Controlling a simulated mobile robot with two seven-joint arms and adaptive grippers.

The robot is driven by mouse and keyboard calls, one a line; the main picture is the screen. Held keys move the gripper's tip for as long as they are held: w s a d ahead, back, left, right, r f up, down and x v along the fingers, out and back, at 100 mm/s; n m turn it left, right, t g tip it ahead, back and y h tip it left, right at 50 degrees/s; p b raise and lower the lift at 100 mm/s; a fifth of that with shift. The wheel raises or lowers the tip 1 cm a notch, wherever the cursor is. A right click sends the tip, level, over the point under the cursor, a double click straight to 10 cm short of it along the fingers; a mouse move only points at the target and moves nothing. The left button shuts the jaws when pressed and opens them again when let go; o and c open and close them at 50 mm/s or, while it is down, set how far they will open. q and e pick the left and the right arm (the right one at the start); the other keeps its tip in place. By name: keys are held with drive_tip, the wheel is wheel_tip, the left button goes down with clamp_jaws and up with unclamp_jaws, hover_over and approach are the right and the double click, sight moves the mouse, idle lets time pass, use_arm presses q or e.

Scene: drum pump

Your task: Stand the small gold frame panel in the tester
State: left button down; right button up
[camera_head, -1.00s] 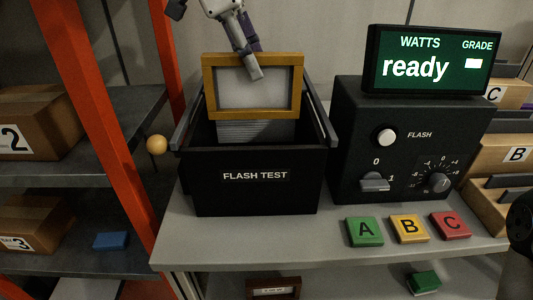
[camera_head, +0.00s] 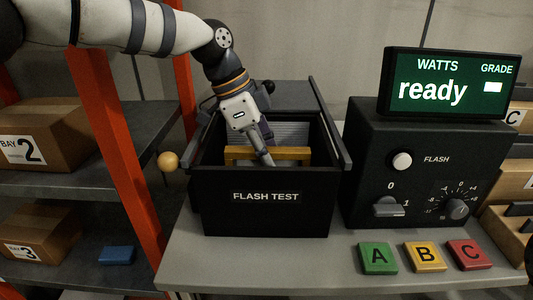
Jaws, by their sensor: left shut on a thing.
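The small gold frame panel (camera_head: 293,153) stands upright inside the black FLASH TEST tester (camera_head: 265,210). Only its gold top edge and a little of its face show above the front wall. The rest is hidden inside the box. My left gripper (camera_head: 263,157) reaches down into the tester from above and is shut on the panel's top edge near its middle. Whether the panel touches the tester's floor is hidden. My right gripper does not show.
A black control box (camera_head: 416,175) with knobs stands right of the tester, under a screen (camera_head: 449,84) reading "ready". Green A (camera_head: 377,258), yellow B (camera_head: 425,257) and red C (camera_head: 469,254) blocks lie at the front. An orange post (camera_head: 122,150) and shelves with boxes stand left.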

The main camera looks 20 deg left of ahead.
use_arm(q)
drive_tip(key=c, duration=1.5)
unclamp_jaws()
drive_tip(key=shift+f, duration=0.1)
drive_tip(key=shift+o, duration=0.2)
drive_tip(key=v, duration=1.2)
